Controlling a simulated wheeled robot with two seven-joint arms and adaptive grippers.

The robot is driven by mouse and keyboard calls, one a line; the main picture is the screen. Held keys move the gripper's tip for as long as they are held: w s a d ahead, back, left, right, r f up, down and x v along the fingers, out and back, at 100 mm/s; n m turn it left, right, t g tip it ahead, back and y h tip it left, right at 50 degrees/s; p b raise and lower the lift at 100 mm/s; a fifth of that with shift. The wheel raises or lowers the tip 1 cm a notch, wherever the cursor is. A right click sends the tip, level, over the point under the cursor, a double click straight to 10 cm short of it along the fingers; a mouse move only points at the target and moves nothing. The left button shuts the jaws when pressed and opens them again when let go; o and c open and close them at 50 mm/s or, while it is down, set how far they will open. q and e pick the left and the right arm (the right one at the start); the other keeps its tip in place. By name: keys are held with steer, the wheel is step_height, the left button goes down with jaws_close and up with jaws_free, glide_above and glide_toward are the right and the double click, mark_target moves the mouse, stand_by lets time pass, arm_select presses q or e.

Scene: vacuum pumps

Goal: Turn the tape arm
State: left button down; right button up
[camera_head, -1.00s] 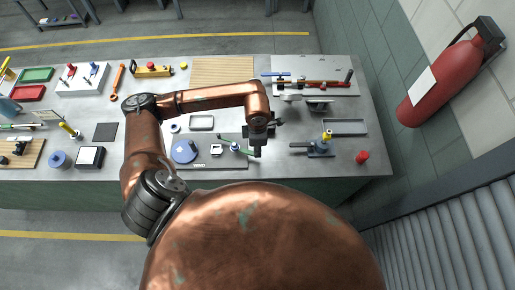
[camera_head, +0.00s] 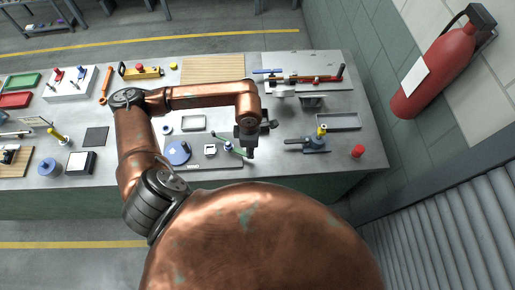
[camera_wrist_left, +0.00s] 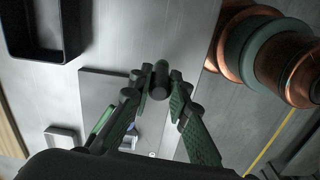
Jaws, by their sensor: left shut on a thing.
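The tape arm (camera_head: 235,149) is a thin green bar on the winding plate (camera_head: 218,161), which is marked WIND. A blue disc (camera_head: 177,153) and a small white-framed block (camera_head: 209,150) sit on the same plate. My left gripper (camera_head: 250,152) is at the right end of the tape arm, low over the plate's right edge. In the left wrist view its fingers (camera_wrist_left: 158,98) are closed around a dark upright knob (camera_wrist_left: 159,79). A strip of green (camera_wrist_left: 103,119) shows beside the left finger. The rest of the tape arm is hidden by the fingers. My right gripper is out of view.
A blue clamp-like tool with a yellow top (camera_head: 317,140) and a red cap (camera_head: 358,151) stand to the right. A grey tray (camera_head: 338,121) lies behind them. The bench right of my gripper has some free room.

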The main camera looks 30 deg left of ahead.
arm_select(q)
steer(key=shift+s+f+m+b, duration=0.2)
steer(key=shift+s+m+b, duration=0.45)
steer(key=shift+b, duration=0.2)
steer(key=shift+s+m+b, duration=0.2)
steer(key=shift+m+b, duration=0.15)
steer(key=shift+s+r, duration=0.15)
steer(key=shift+s, duration=0.1)
steer(key=shift+m, duration=0.3)
steer(key=c, duration=1.8)
jaws_free()
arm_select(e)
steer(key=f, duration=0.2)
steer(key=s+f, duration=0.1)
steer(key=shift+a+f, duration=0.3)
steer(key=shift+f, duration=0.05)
arm_select(q)
steer(key=shift+r, duration=0.1)
step_height(320, 180, up, 12)
steer(key=shift+f, duration=0.1)
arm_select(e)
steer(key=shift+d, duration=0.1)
